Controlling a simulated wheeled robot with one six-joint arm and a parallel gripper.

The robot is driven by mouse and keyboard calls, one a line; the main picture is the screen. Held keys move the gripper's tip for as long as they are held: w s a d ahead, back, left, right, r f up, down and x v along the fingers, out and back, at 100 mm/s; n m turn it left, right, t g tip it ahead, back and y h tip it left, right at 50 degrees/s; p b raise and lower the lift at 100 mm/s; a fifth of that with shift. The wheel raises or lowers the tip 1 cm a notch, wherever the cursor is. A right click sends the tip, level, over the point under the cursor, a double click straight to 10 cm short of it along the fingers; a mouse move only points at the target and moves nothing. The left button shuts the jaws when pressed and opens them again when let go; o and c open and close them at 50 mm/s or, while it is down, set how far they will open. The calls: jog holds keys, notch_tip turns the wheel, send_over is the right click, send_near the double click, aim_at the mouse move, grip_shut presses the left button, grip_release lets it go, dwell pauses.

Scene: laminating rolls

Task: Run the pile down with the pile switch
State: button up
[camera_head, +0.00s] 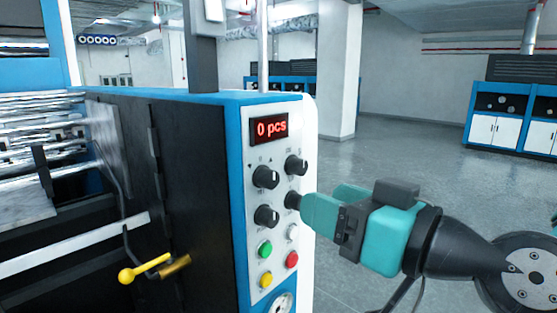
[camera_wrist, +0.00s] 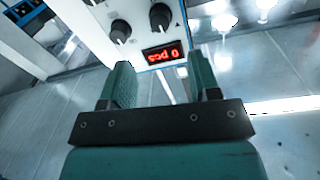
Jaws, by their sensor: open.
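The control panel (camera_head: 279,130) carries several black knobs. The upper left knob (camera_head: 265,176) has small triangle marks on either side, like a down/up switch; it also shows in the wrist view (camera_wrist: 160,17). Beside it is the upper right knob (camera_head: 296,165), also in the wrist view (camera_wrist: 120,30). Below are the lower left knob (camera_head: 267,215) and the lower right knob (camera_head: 292,200). My teal gripper (camera_head: 310,208) is open, its tips appearing close to the lower right knob; contact is unclear. In the wrist view, nothing is between my fingers (camera_wrist: 162,84).
A red display (camera_head: 269,129) reads "0 pcs". Green (camera_head: 265,250), red (camera_head: 291,260) and yellow (camera_head: 265,280) buttons sit low on the panel. A yellow-ended lever (camera_head: 146,268) sticks out at the left. Open floor (camera_head: 410,170) lies right of the machine.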

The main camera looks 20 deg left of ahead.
aim_at(273, 182)
jog(key=p+x, duration=0.5)
jog(key=x, duration=0.4)
jog(key=shift+r, duration=0.1)
jog(key=shift+w+a, duration=0.1)
jog(key=shift+a, duration=0.2)
jog(key=c, duration=0.9)
